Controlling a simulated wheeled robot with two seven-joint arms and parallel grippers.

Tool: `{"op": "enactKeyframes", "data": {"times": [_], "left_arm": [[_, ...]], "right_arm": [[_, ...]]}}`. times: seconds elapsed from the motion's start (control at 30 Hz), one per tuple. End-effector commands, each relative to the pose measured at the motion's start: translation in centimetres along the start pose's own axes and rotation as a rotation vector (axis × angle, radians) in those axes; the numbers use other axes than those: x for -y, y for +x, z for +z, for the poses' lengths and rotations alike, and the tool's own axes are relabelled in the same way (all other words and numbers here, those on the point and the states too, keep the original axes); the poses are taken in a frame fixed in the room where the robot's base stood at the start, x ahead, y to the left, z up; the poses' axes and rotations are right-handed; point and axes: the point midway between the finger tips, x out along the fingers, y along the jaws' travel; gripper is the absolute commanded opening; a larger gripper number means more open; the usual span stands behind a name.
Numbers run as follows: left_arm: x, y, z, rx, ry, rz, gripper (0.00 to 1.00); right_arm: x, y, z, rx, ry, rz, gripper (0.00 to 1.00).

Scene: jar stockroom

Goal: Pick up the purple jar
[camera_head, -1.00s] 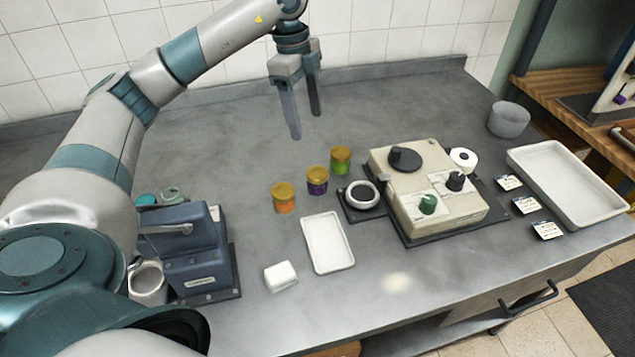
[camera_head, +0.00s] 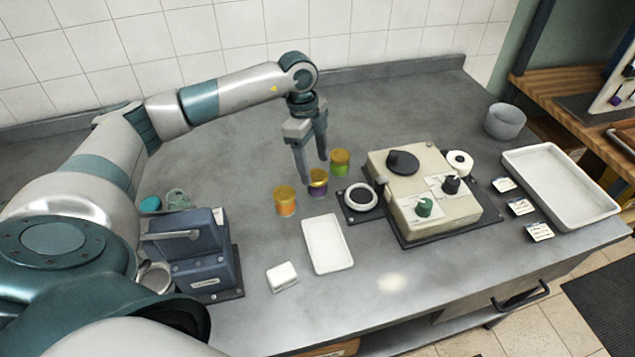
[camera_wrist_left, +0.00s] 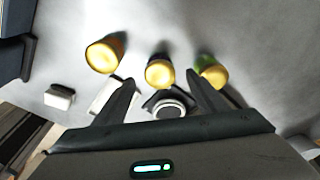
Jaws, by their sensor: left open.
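The purple jar (camera_head: 318,186) with a yellow lid stands upright on the grey counter, between an orange jar (camera_head: 285,203) on its left and a green jar (camera_head: 341,163) on its right. My left gripper (camera_head: 314,170) is open and points down, just above and behind the purple jar; its fingers partly overlap the jar's lid. In the left wrist view the purple jar's lid (camera_wrist_left: 159,73) shows between and beyond the two open fingertips (camera_wrist_left: 160,82). I cannot tell the exact height gap. My right gripper is not in view.
A white tray (camera_head: 327,245) and a white block (camera_head: 282,276) lie in front of the jars. A dark round-topped pad (camera_head: 360,197) and a beige knobbed device (camera_head: 423,190) stand to the right. A blue machine (camera_head: 192,252) stands left. The counter behind is clear.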

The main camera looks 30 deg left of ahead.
Motion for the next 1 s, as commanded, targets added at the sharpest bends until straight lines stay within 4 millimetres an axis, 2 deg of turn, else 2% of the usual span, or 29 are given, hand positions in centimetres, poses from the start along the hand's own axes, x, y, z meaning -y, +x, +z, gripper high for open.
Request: {"op": "enactKeyframes", "data": {"times": [0.47,0.7,0.83,1.0], "left_arm": [[0.0,0.5,0.0,0.001,0.000,0.001,0.65],[-0.1,2.8,-0.3,0.001,0.000,0.003,0.65],[-0.1,4.5,-0.3,0.000,-0.001,0.002,0.65],[0.0,5.3,-0.2,0.001,-0.001,0.000,0.65]], "right_arm": [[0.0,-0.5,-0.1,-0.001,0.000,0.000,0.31],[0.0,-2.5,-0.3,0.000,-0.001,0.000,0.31],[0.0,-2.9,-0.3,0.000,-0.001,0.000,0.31],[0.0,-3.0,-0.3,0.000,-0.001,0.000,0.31]]}}
